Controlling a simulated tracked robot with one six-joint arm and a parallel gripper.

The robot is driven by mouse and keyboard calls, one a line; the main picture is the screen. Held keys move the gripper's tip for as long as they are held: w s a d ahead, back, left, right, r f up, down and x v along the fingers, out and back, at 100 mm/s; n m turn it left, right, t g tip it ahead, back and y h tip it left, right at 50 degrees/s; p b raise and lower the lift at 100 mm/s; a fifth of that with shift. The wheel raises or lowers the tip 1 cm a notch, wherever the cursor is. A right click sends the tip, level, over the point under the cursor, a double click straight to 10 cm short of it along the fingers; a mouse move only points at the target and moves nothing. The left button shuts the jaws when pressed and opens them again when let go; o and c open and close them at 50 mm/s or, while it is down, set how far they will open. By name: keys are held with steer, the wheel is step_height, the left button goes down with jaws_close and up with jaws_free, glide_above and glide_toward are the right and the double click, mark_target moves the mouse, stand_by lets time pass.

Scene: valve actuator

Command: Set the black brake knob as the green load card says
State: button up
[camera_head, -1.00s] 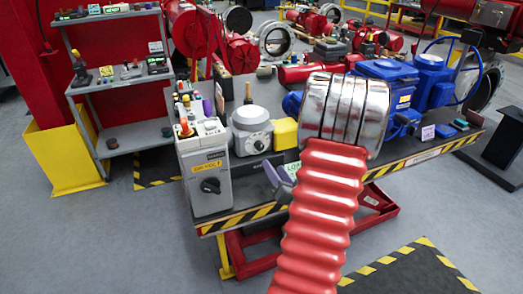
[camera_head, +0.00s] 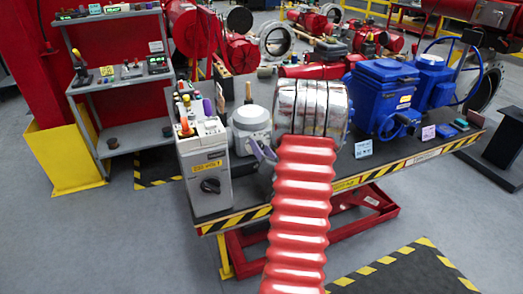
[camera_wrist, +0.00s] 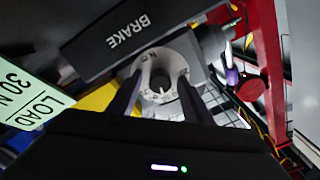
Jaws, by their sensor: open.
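In the wrist view, the brake unit (camera_wrist: 125,38) is a dark grey housing with the word BRAKE upside down. Below it is a pale round dial (camera_wrist: 160,62) with scale marks and a dark centre, where a black knob cannot be made out clearly. My gripper (camera_wrist: 159,84) is open, with one dark finger on each side of the dial's middle; contact cannot be told. The green load card (camera_wrist: 38,98) at the left reads LOAD and 30 N, its edge cut off. In the head view, the grey round brake body (camera_head: 250,120) is partly hidden by my arm.
A grey box (camera_head: 207,170) labelled 230 VOLT, with a black knob, stands left of the brake. Blue valve actuators (camera_head: 385,90) and small cards stand at the right of the striped-edge bench (camera_head: 365,178). A shelf rack (camera_head: 125,85) stands at the far left.

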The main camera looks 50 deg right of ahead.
steer(key=shift+c, duration=0.4)
steer(key=c, duration=1)
steer(key=shift+n, duration=0.4)
steer(key=n, duration=1.1)
steer(key=o, duration=1.1)
